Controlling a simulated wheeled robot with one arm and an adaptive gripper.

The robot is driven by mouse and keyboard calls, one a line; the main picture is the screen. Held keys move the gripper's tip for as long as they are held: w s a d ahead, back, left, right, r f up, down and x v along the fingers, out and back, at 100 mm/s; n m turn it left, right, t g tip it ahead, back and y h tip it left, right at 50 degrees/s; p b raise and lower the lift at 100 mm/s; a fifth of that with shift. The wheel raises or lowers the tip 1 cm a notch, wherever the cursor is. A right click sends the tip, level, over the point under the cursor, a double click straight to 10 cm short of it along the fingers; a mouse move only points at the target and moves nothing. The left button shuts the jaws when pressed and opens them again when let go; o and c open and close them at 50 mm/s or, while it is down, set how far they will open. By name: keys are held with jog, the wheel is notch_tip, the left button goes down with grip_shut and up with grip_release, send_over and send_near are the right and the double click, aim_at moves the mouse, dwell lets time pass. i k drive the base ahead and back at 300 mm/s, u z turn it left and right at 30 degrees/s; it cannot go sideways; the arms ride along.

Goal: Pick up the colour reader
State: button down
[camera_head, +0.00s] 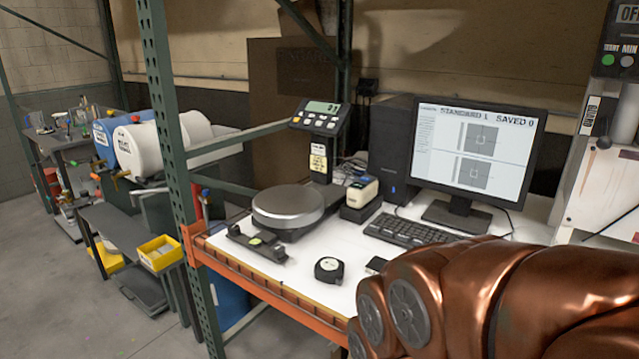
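A small cream and yellow device (362,191), which looks like the colour reader, sits on a black block-shaped base (361,211) on the white bench top. It stands between the round scale and the keyboard, in front of the black computer tower. My copper-coloured arm fills the lower right of the head view and covers the front right of the bench. My gripper is out of view, so its state does not show.
The bench (305,283) also holds a scale (288,205) with a raised display, a keyboard (412,232), a monitor (478,152), a tape measure (328,269) and a black tool (256,243). A green rack post (172,130) stands at the left. Some front bench top is clear.

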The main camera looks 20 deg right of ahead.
aim_at(359, 194)
jog(key=u, duration=0.45)
jog(key=k, duration=0.95)
jog(key=u, duration=1.15)
jog(key=i, duration=1.9)
jog(key=z, duration=0.65)
jog(key=i, duration=1.15)
jog(key=z, duration=1.55)
jog(key=i, duration=0.65)
jog(key=z, duration=0.6)
